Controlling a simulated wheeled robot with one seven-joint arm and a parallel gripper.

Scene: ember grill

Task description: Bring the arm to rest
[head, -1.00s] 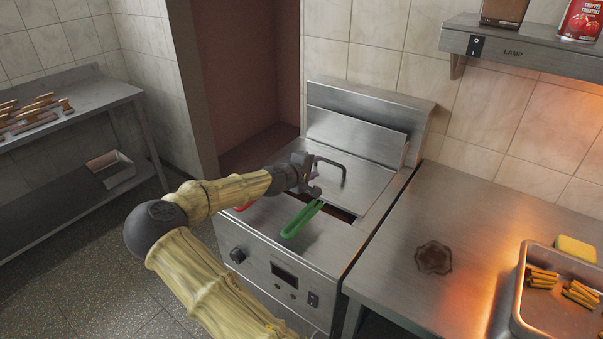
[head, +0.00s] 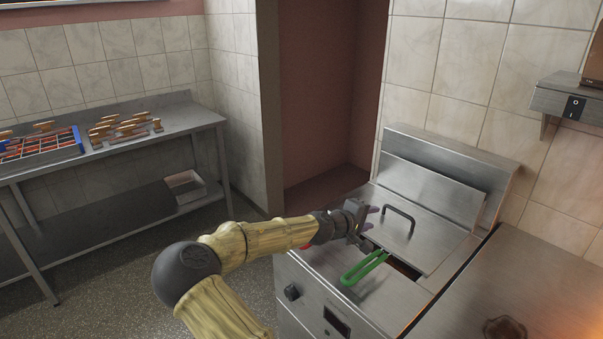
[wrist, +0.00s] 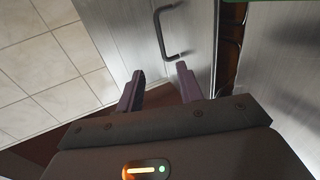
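My gripper (head: 371,218) is open and empty, with its two purple-grey fingers apart in the wrist view (wrist: 160,82). It is above the left side of the steel fryer (head: 350,300), left of the black lid handle (head: 399,214) and apart from it. The lid (head: 428,225) lies flat on the fryer's back part; its handle also shows in the wrist view (wrist: 160,32). A green basket handle (head: 364,268) sticks out toward the front, below and right of my gripper. A red handle (head: 307,246) is mostly hidden behind my arm.
A steel counter (head: 470,305) adjoins the fryer on the right. A side table (head: 175,122) at the left holds several wooden-handled things and a blue-edged tray (head: 80,145). A metal pan (head: 184,184) is on its lower shelf. Open floor lies between table and fryer.

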